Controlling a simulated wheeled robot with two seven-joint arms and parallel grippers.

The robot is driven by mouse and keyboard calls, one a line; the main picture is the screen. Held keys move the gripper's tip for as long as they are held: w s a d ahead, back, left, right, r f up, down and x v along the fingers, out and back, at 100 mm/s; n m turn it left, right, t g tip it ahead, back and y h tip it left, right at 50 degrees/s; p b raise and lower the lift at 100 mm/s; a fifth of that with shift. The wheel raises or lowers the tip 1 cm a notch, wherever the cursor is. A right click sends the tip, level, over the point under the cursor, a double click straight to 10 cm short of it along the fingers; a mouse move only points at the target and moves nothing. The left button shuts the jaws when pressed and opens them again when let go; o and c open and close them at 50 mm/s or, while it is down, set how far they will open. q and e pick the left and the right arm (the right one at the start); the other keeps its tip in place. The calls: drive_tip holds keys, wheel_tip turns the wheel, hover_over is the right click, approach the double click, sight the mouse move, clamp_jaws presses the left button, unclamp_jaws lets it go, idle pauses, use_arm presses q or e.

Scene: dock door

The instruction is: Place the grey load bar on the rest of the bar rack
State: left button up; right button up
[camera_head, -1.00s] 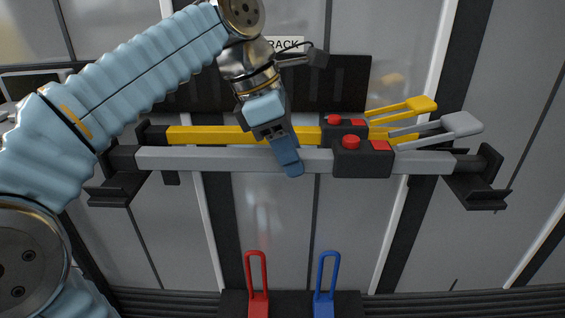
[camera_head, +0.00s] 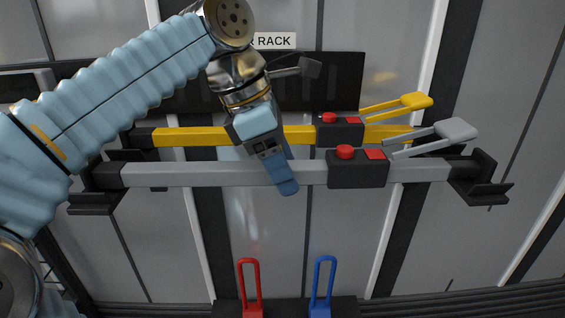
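The grey load bar (camera_head: 220,174) lies level across the middle, in front of and a little below a yellow bar. It carries a black box (camera_head: 357,169) with red buttons and a grey lever. Its ends are close to the black rests of the bar rack, the left rest (camera_head: 93,205) and the right rest (camera_head: 488,194). I cannot tell whether the bar touches them. My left gripper (camera_head: 281,176) reaches down over the bar left of the box, shut on it. One blue finger shows in front; the other is hidden. My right gripper is out of view.
The yellow bar (camera_head: 205,137) with its own box (camera_head: 340,131) and yellow lever (camera_head: 402,104) sits just behind. A red loop handle (camera_head: 243,283) and a blue loop handle (camera_head: 332,285) stand below. A rack sign (camera_head: 275,41) hangs above, on grey door panels.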

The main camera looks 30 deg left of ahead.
sight(256, 165)
use_arm(q)
drive_tip(key=shift+r, duration=0.1)
drive_tip(key=shift+r, duration=0.4)
drive_tip(key=p+v, duration=0.3)
drive_tip(key=v, duration=0.4)
drive_tip(key=shift+r, duration=0.3)
drive_tip(key=v, duration=0.4)
drive_tip(key=shift+s+a+f, duration=0.1)
drive_tip(key=shift+s, duration=0.05)
